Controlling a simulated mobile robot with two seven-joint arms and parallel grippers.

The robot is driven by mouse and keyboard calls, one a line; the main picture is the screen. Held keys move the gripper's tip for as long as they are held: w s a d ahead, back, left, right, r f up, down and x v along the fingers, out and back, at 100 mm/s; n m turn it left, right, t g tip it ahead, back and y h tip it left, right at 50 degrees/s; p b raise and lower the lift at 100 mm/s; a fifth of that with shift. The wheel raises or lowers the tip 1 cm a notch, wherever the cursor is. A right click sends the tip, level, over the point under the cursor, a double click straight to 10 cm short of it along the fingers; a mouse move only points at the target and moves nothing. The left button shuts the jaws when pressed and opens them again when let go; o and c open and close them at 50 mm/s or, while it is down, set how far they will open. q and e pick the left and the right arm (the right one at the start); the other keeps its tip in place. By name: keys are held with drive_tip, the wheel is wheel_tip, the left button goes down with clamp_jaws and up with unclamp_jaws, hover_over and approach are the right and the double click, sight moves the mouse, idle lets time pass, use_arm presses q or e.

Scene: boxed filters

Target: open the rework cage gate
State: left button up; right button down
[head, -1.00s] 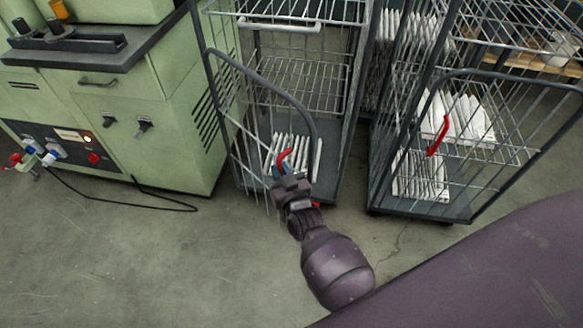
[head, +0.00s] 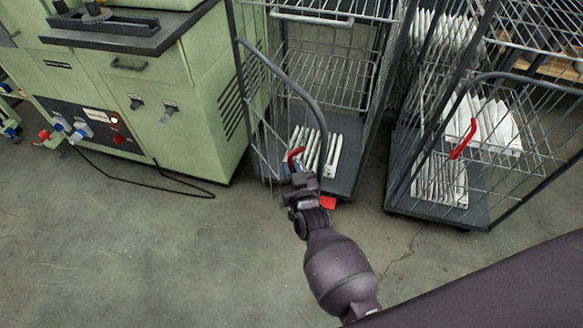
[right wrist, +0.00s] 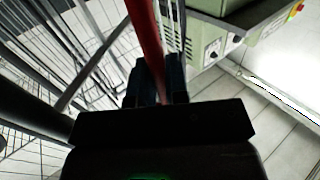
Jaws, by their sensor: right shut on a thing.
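The wire cage (head: 383,70) at the middle stands with its curved-top gate (head: 312,100) swung partly out from the left post. The gate's red handle (head: 295,155) sits near its free edge. My right gripper (head: 301,185) is shut on this handle, and its arm reaches up from below. In the right wrist view, the red handle (right wrist: 146,35) runs down between the dark fingers (right wrist: 157,82), with gate bars at left. A small red patch (head: 328,203) shows beside the gripper; I cannot tell what it is. My left gripper is not in view.
A green machine (head: 190,90) stands just left of the gate, with a black cable (head: 165,177) on the floor. A second cage (head: 480,215) with a red handle (head: 463,140) stands at the right. White filters (head: 318,150) stand inside the middle cage. The floor in front is clear.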

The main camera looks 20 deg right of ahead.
drive_tip(key=c, duration=1.1)
unclamp_jaws()
drive_tip(key=shift+c, duration=0.2)
drive_tip(key=s+p, duration=0.1)
drive_tip(key=s, duration=0.9)
drive_tip(key=shift+s, duration=0.4)
drive_tip(key=shift+c, duration=0.5)
